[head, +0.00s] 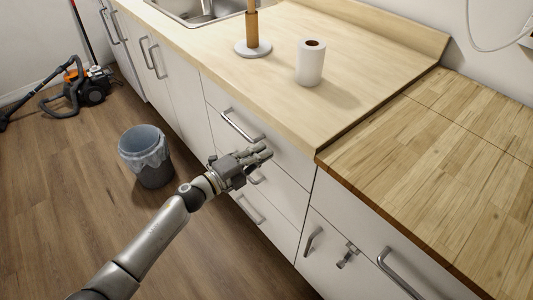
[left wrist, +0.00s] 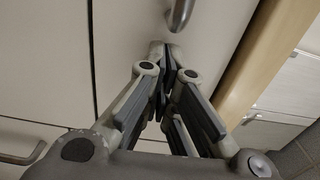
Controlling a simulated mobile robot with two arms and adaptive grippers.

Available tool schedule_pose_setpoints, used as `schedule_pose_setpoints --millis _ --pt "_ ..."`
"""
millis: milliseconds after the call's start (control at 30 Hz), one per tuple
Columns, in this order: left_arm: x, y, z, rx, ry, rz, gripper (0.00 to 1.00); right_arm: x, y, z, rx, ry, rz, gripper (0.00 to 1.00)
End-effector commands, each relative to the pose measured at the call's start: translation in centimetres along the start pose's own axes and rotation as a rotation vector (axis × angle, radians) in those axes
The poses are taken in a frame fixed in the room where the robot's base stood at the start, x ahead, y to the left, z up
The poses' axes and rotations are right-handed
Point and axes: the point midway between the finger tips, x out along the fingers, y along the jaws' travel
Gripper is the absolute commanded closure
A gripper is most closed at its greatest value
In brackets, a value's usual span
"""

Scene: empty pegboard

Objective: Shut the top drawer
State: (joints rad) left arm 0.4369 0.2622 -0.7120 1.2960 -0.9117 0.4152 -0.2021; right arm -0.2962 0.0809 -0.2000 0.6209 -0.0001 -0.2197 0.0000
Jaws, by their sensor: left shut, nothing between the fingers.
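The top drawer (head: 275,146) is the white front just under the pale countertop, with a metal bar handle (head: 241,126). Its front looks about flush with the drawers below; a small gap cannot be told from here. My left gripper (head: 268,151) is shut and empty, with its fingertips at the drawer front, to the right of and below the handle. Whether they touch it is unclear. In the left wrist view the closed fingertips (left wrist: 168,52) point at a white front, with part of a handle (left wrist: 179,14) just beyond them. My right gripper is not in view.
A paper towel roll (head: 311,64) and a wooden holder (head: 252,38) stand on the countertop (head: 275,90). A lined bin (head: 147,158) and a vacuum cleaner (head: 88,88) are on the floor. A small metal fitting (head: 347,256) sticks out from the right-hand cabinet.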

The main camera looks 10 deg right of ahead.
Motion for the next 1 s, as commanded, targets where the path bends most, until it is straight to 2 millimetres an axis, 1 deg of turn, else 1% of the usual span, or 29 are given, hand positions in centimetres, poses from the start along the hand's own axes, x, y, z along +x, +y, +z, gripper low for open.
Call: schedule_pose_setpoints --millis 33,100,233,333,400,500,567,767,867,967,1000 --pt "-0.7 0.2 0.5 0.001 -0.001 0.003 1.0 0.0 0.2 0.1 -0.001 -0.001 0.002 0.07" --pt "-2.8 0.2 0.3 0.001 0.0 0.004 1.0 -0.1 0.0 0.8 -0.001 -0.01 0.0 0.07" --pt "-5.8 0.3 0.3 0.001 0.0 0.005 1.0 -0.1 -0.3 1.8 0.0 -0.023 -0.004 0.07" --pt "-7.8 0.3 0.3 0.0 0.0 0.005 1.0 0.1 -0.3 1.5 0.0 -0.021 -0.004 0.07" --pt "-8.8 0.3 0.3 0.0 0.0 0.005 1.0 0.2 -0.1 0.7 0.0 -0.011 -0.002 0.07" --pt "-9.8 0.3 0.3 -0.001 0.001 0.003 1.0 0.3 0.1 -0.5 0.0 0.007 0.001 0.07" --pt "-10.2 0.2 0.3 -0.001 0.001 0.004 1.0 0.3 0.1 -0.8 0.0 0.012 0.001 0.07" --pt "-10.5 0.2 0.3 -0.003 -0.001 0.003 1.0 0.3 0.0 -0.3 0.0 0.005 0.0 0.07" --pt "-10.9 1.3 1.1 -0.053 -0.042 0.014 1.0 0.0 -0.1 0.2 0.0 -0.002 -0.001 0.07" --pt "-12.1 4.7 3.1 -0.193 -0.157 0.043 1.0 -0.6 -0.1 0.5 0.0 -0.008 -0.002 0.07" --pt "-13.0 6.7 4.0 -0.273 -0.223 0.06 1.0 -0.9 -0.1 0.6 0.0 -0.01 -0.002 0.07"
